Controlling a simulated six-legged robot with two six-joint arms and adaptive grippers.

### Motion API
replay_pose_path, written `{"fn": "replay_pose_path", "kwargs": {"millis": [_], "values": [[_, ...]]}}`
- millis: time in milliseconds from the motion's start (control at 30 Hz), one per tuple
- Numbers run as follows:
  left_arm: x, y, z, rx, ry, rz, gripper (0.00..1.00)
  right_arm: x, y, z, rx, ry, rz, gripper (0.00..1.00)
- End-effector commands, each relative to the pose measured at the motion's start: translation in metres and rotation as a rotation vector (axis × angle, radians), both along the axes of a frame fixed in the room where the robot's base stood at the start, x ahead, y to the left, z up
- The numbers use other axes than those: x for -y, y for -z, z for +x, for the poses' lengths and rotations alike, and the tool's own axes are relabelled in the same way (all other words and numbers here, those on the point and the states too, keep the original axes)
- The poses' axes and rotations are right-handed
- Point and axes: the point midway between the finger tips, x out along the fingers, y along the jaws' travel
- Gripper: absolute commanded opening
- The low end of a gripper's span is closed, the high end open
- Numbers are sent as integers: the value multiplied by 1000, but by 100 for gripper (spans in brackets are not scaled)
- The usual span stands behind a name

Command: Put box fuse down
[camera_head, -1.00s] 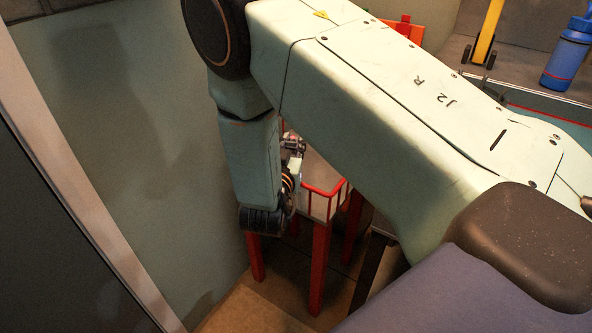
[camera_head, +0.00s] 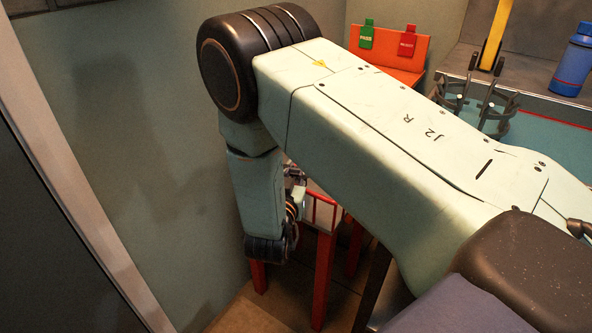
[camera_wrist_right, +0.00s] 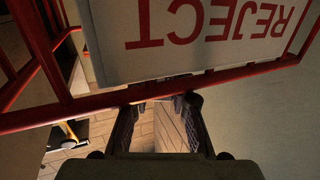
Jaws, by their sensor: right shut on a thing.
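My right arm crosses the head view and its wrist hangs down at the left, beside a red-legged stand (camera_head: 323,270) with a red rail. My right gripper (camera_head: 296,175) is mostly hidden there behind my wrist and forearm. In the right wrist view, my right gripper (camera_wrist_right: 157,100) reaches to the red rail (camera_wrist_right: 225,78) below a white panel (camera_wrist_right: 200,35) lettered REJECT, upside down. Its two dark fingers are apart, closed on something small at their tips. The held thing, taken as the box fuse, is too dark and small to make out. My left gripper is not in view.
An orange holder (camera_head: 405,50) with a green tag (camera_head: 367,35) and a red tag (camera_head: 406,42) stands behind my arm. Black claw-like holders (camera_head: 495,105) and a blue bottle (camera_head: 573,60) are at the right. A wall (camera_head: 130,130) stands close on the left.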

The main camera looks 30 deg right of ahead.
Motion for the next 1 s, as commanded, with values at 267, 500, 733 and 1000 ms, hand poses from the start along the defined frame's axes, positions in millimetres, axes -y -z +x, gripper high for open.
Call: {"fn": "replay_pose_path", "kwargs": {"millis": [267, 500, 733, 1000], "values": [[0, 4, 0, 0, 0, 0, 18, 0, 10, -1, -9, -1, 4, 0], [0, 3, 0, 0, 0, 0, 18, -1, 12, -2, -17, -3, 5, 38], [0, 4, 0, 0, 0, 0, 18, -2, 12, -2, -17, -8, 4, 44], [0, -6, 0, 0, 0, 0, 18, -4, -4, -2, -18, -13, 2, 44]]}}
